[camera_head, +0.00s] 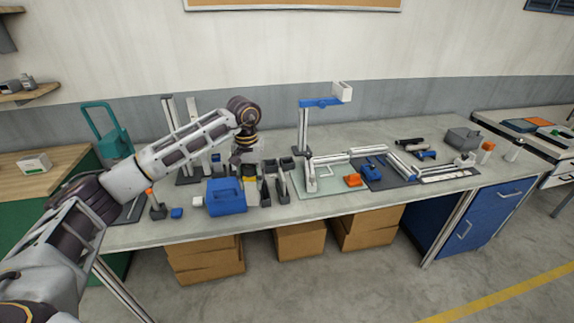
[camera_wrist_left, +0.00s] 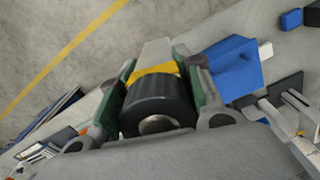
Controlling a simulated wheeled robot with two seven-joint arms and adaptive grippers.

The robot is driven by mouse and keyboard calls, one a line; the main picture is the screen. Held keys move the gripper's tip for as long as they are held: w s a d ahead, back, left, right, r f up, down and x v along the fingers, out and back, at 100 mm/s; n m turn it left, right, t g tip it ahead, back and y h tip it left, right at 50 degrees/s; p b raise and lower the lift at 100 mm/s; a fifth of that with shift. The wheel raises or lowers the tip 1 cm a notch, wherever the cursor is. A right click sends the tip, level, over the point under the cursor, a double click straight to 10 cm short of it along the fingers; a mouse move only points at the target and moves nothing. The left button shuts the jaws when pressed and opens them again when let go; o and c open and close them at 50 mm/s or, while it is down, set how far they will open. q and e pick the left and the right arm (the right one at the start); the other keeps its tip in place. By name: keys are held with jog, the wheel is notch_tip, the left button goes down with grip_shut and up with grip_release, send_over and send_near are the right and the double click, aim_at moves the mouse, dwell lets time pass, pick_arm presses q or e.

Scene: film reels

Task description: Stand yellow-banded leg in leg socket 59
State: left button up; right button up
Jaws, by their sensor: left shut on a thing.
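The yellow-banded leg (camera_wrist_left: 157,98) is a black cylinder with a yellow band and a pale metal end, seen large in the left wrist view. My left gripper (camera_wrist_left: 155,75) is shut on it, with green-padded fingers on both sides. In the head view my left gripper (camera_head: 247,160) points down over the bench, and the yellow band (camera_head: 249,174) shows just below it, behind the blue bin. I cannot tell whether the leg's lower end touches anything. Leg socket 59 cannot be made out; no number is readable. My right gripper is not in view.
A blue bin (camera_head: 226,196) stands at the bench front, close left of the gripper. Dark upright holders (camera_head: 268,190) stand close right. A blue-armed stand (camera_head: 303,130) rises further right. A dark mat (camera_head: 385,180) holds several parts. Small blue block (camera_head: 177,213) lies left.

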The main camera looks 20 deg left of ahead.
aim_at(244, 173)
pick_arm(q)
jog(key=shift+s+a+r+n, duration=0.1)
jog(key=shift+a+r+n, duration=0.4)
jog(key=shift+r+n, duration=0.3)
jog(key=shift+s+a+r+n, duration=0.15)
jog(key=shift+a+r+n, duration=0.05)
jog(key=shift+n, duration=0.4)
jog(key=shift+s+a+r+n, duration=0.1)
jog(key=shift+a+r+n, duration=0.1)
jog(key=shift+n, duration=0.4)
jog(key=shift+s+a+r+n, duration=0.15)
jog(key=shift+s+n, duration=0.35)
jog(key=shift+n, duration=2.2)
jog(key=shift+s+a+r+n, duration=0.15)
jog(key=shift+s+n, duration=0.3)
jog(key=shift+n, duration=2.25)
jog(key=shift+s+a+r+n, duration=0.15)
jog(key=shift+s+n, duration=0.35)
jog(key=shift+n, duration=2.2)
jog(key=shift+d+n, duration=0.1)
jog(key=shift+n, duration=0.4)
jog(key=shift+r, duration=0.1)
